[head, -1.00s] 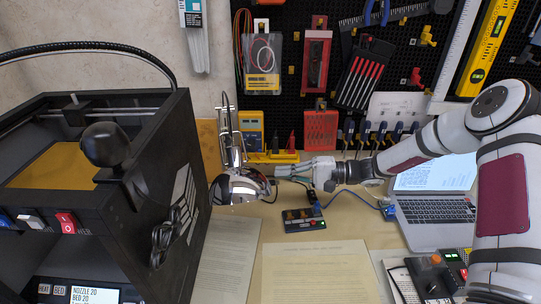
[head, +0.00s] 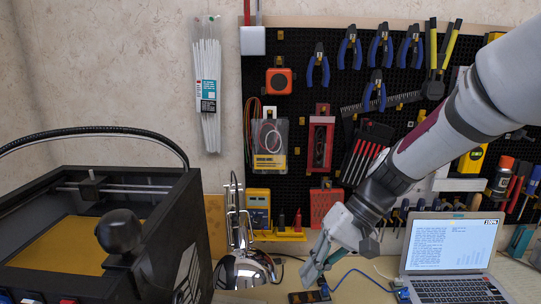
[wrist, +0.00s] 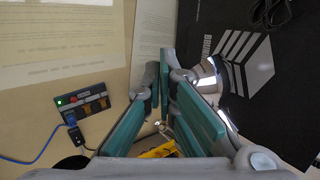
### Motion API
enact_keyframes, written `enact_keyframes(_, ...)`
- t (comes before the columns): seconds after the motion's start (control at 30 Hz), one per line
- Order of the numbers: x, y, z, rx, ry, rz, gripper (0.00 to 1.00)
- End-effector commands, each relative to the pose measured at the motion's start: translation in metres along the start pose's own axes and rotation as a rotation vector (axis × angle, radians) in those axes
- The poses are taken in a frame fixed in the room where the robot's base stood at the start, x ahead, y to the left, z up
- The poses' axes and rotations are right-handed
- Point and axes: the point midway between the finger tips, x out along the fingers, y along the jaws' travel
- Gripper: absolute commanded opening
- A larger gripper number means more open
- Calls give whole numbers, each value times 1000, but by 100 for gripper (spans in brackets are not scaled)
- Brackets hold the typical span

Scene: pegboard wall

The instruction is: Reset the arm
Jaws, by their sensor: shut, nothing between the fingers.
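My gripper (head: 312,272) is shut and empty in the head view, pointing down and to the left over the bench, between the chrome lamp and the laptop. In the wrist view its teal finger pads (wrist: 160,85) come together at the tips, with nothing between them. My arm reaches in from the upper right, in front of the pegboard's lower part.
A chrome lamp (head: 240,270) stands close left of my gripper, beside a black 3D printer (head: 150,250). An open laptop (head: 452,245) is to the right. A small switch box (wrist: 83,103) with a blue cable lies below. The pegboard (head: 300,90) holds several tools.

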Motion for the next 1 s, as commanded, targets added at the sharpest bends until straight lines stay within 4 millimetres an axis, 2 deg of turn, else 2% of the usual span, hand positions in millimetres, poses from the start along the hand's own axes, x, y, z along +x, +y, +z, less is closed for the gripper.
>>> enact_keyframes(0.03, -10, -3, 14, -12, 18, 56, 0)
enact_keyframes(0.4, -69, 2, 105, -40, 179, 384, 0)
enact_keyframes(0.7, -106, 16, 173, -53, 367, 559, 0)
enact_keyframes(0.83, -115, 23, 194, -55, 438, 599, 0)
enact_keyframes(1.0, -120, 29, 207, -57, 487, 622, 0)
